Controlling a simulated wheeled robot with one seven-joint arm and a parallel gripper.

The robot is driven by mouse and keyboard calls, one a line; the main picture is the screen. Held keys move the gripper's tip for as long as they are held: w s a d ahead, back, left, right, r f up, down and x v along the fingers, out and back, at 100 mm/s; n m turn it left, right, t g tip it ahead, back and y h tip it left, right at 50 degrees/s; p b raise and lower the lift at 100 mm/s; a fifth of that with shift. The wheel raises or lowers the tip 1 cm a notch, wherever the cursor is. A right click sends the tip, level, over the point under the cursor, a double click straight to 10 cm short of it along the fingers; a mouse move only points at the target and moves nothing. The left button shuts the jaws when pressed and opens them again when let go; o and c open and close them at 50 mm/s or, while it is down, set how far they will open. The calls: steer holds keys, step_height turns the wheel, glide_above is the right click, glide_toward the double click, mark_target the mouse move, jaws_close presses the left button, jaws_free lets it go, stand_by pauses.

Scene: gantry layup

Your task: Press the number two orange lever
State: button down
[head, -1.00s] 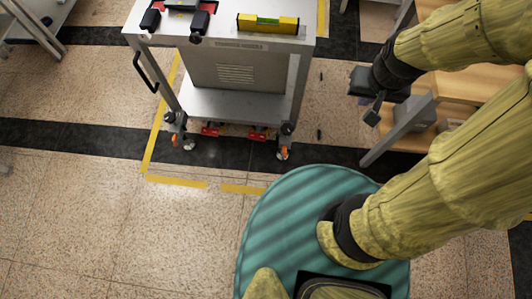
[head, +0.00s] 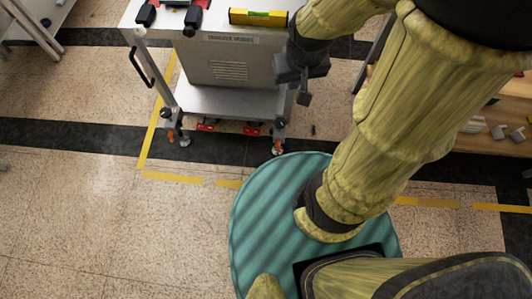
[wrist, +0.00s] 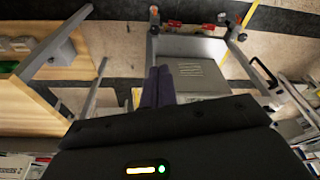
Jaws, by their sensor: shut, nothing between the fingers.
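A grey metal cart (head: 215,103) stands ahead on caster wheels. Small orange levers show at its casters: one at the left caster (head: 171,135) and one at the right front caster (head: 276,149). No number is readable on them. In the wrist view the cart (wrist: 200,80) shows with its casters near the top edge, one of them at the upper right (wrist: 237,32). My gripper (head: 304,99) is shut and empty, beside the cart's right side, above the right front caster and apart from it. Its two dark fingers (wrist: 158,88) lie together in the wrist view.
Red parts (head: 252,132) sit low under the cart. On its top are a yellow level (head: 258,17) and black-handled tools. A wooden workbench (wrist: 30,95) stands to the right in the head view. Yellow floor tape (head: 172,178) borders the cart. The floor in front-left is clear.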

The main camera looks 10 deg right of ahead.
mark_target(279, 149)
stand_by(0.3)
steer(key=w+a+f+n+h+b, duration=0.3)
steer(key=f+n+b, duration=0.4)
steer(key=f, duration=1.6)
steer(key=w+a+f+n+h+b, duration=0.3)
steer(key=a+f+n+b, duration=0.2)
steer(key=f+b, duration=1.2)
steer(key=w+a+f+n+h+b, duration=0.3)
steer(key=f+n+b, duration=0.6)
steer(key=f, duration=2)
steer(key=w+a+b, duration=0.1)
steer(key=b, duration=0.3)
steer(key=shift+h, duration=0.4)
steer(key=d+r+b+x, duration=0.2)
steer(key=b+x, duration=0.5)
steer(key=x, duration=0.5)
steer(key=shift+w+d, duration=0.2)
steer(key=shift+w, duration=0.1)
